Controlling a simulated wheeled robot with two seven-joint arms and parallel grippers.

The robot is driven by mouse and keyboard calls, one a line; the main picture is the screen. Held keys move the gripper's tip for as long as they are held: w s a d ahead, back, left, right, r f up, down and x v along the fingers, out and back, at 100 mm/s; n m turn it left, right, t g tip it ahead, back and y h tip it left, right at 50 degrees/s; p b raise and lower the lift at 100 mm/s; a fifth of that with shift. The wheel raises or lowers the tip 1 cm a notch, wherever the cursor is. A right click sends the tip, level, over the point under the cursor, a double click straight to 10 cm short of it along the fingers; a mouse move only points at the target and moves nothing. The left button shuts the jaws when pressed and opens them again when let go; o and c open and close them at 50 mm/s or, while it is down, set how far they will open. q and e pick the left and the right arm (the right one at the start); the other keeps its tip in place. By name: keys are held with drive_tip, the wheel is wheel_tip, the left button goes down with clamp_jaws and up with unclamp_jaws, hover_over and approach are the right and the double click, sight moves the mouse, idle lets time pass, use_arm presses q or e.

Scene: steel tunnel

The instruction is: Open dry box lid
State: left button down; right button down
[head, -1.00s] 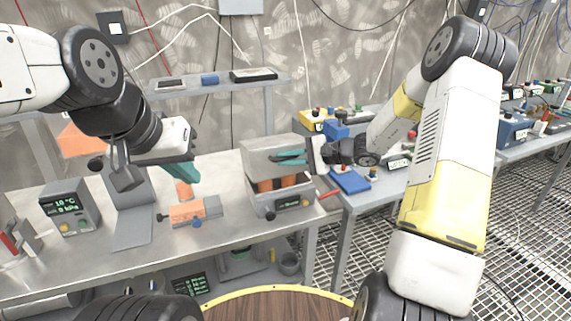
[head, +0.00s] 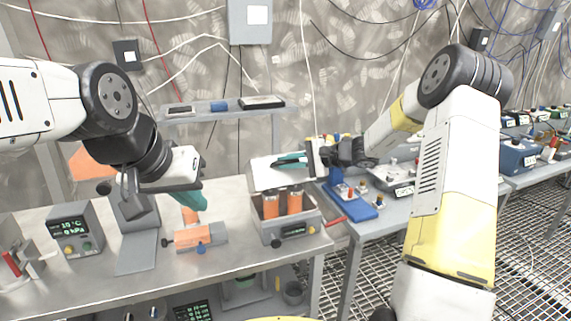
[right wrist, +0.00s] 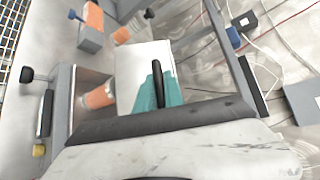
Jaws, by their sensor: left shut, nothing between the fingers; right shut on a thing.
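The dry box (head: 312,226) is a grey box with a small display on its front, standing at the right end of the steel bench. Its pale lid (head: 262,176) is swung up and back, showing orange canisters (head: 270,207) inside. My right gripper (head: 290,161) has teal fingers shut on the lid's black handle (right wrist: 157,82), clearest in the right wrist view. The lid (right wrist: 138,65) and a canister (right wrist: 99,97) also show there. My left gripper (head: 193,201) is shut and empty, above the bench to the left of the box.
An orange-and-grey clamp device (head: 200,238) lies left of the box. A display unit (head: 75,232) and a grey stand (head: 137,255) are further left. A shelf (head: 225,111) runs behind. A blue-based device (head: 352,205) stands on the right bench.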

drive_tip(key=c, duration=1.5)
unclamp_jaws()
drive_tip(key=shift+o, duration=0.2)
